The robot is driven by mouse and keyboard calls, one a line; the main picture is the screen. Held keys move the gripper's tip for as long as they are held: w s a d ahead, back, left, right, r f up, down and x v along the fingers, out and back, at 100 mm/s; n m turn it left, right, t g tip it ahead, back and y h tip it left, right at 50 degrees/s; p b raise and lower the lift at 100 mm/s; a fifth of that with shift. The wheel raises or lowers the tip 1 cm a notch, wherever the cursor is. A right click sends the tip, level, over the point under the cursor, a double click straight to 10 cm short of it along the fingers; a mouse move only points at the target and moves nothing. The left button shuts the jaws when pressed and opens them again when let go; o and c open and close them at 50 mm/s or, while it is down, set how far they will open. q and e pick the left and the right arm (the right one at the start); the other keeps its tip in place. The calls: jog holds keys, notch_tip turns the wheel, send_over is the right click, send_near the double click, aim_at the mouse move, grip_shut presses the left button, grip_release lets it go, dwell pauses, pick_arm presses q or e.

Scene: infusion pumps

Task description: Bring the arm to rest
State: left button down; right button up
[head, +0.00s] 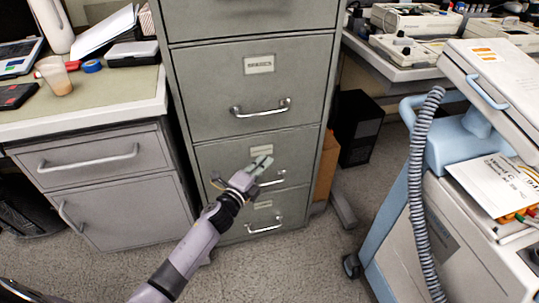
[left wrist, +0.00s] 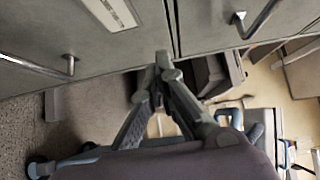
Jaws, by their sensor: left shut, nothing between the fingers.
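My left gripper (head: 261,164) is shut and empty in the head view. Its arm comes up from the bottom left and the gripper is in front of a lower drawer of the grey filing cabinet (head: 247,77). In the left wrist view the left gripper (left wrist: 163,58) shows with its fingertips together, close in front of the cabinet's face. I cannot tell whether the fingertips touch the cabinet. The drawers look closed. My right gripper is not in view.
A desk (head: 90,105) with a cup (head: 55,76) stands at the left. A medical cart (head: 440,140) with a coiled hose (head: 416,200) stands at the right. A dark box (head: 357,130) is beside the cabinet. Bare carpet (head: 300,265) lies in front.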

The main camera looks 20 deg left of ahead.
pick_arm(q)
jog(key=s+a+f+n+g+y, duration=0.1)
jog(key=s+f+n+g+y, duration=0.1)
jog(key=s+f+n+g, duration=0.65)
jog(key=s+a+f+n+g+y, duration=0.1)
jog(key=s+f+n+y, duration=0.35)
jog(key=s+f, duration=0.9)
jog(key=s+d+f+n+g+h+p, duration=0.25)
jog(key=s+p, duration=0.25)
jog(key=s, duration=0.5)
jog(key=s+d+f+n+g+h+p, duration=0.1)
jog(key=s+f+n+g+p, duration=0.25)
jog(key=s, duration=0.75)
jog(key=s+a+f+m+g+p, duration=0.1)
jog(key=s+a+f+p, duration=0.1)
jog(key=s+p, duration=0.7)
jog(key=s, duration=0.4)
jog(key=shift+s+a+f+p, duration=0.15)
jog(key=shift+s+f+p, duration=0.05)
jog(key=shift+p, duration=0.2)
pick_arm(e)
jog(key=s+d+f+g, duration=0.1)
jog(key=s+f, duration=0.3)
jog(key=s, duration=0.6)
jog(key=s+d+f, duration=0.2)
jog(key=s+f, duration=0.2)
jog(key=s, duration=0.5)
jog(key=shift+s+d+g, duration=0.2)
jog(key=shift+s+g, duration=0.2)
